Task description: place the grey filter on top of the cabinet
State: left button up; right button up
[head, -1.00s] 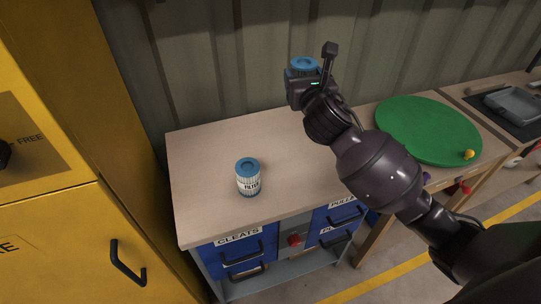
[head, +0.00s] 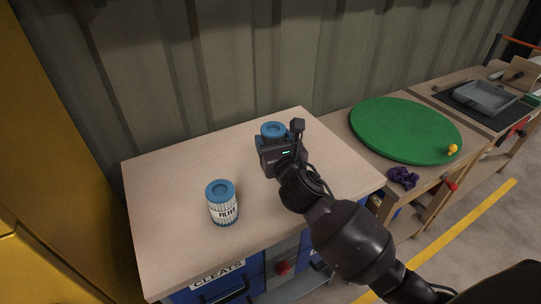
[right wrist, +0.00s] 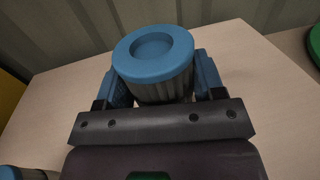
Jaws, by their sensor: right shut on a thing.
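My right gripper (head: 271,143) is shut on a filter (head: 274,130) with a blue cap, over the back middle of the cabinet's wooden top (head: 165,165). In the right wrist view the held filter (right wrist: 153,50) is upright between the fingers, its ribbed side grey below the blue cap. I cannot tell whether its base touches the top. A second filter (head: 222,203), white with a blue cap and the word FILTER, stands upright on the cabinet top at the front left. Its blue cap shows at the lower left of the right wrist view (right wrist: 22,173). My left gripper is not in view.
A green round board (head: 405,130) lies on the bench to the right, with a small yellow thing (head: 452,149) on it and a purple cloth (head: 403,177) beside it. A yellow locker (head: 45,190) stands at the left. The cabinet top is clear around both filters.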

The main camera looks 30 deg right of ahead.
notch_tip(320, 180, down, 4)
jog(key=shift+b, duration=0.85)
jog(key=shift+f, duration=0.35)
jog(key=shift+r, duration=0.25)
jog(key=shift+f, duration=0.15)
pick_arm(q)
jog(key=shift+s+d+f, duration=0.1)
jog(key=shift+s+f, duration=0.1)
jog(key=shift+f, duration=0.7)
pick_arm(e)
jog(key=o, duration=1)
jog(key=shift+c, duration=0.2)
